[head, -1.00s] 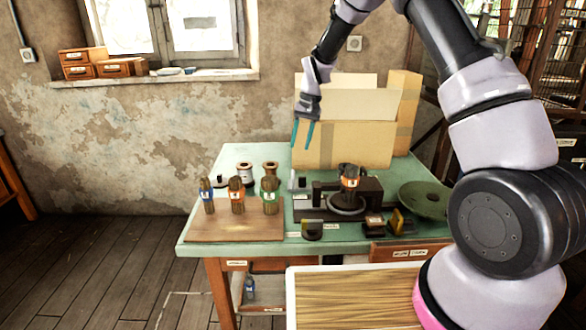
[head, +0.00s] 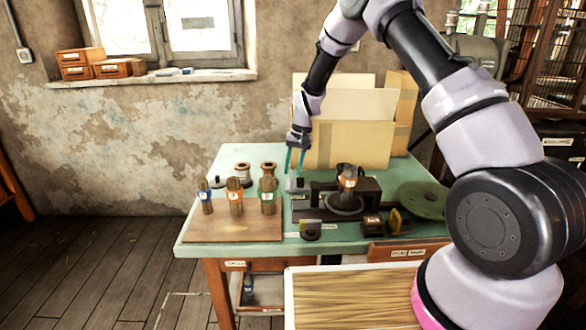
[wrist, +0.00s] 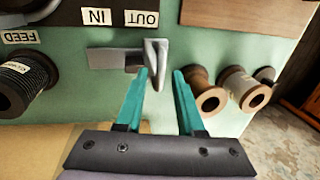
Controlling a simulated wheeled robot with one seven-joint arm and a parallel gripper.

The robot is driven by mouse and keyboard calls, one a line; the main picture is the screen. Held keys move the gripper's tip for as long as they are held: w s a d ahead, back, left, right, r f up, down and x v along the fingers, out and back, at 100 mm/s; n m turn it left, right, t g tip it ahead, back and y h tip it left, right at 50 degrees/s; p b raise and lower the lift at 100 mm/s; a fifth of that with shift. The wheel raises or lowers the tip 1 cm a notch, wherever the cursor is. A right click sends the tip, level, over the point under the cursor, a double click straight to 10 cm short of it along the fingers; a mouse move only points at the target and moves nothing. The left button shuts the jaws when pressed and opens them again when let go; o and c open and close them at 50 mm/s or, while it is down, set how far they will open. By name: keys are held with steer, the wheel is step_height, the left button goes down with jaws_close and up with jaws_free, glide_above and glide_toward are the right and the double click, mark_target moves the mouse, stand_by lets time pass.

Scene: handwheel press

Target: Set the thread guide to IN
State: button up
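The thread guide is a grey metal piece (head: 295,186) at the left end of the black press on the green table. In the wrist view its flat grey base (wrist: 103,58) carries an upright fin (wrist: 155,52). The fin stands by the OUT label (wrist: 142,18), not by the IN label (wrist: 97,17). My gripper (head: 294,173) points down over the guide. In the wrist view my gripper (wrist: 160,73) is open, with the fin's end between its teal fingertips, closer to the left one. I cannot tell whether they touch.
A cardboard box (head: 345,145) stands behind.

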jaws_close()
stand_by(1.2)
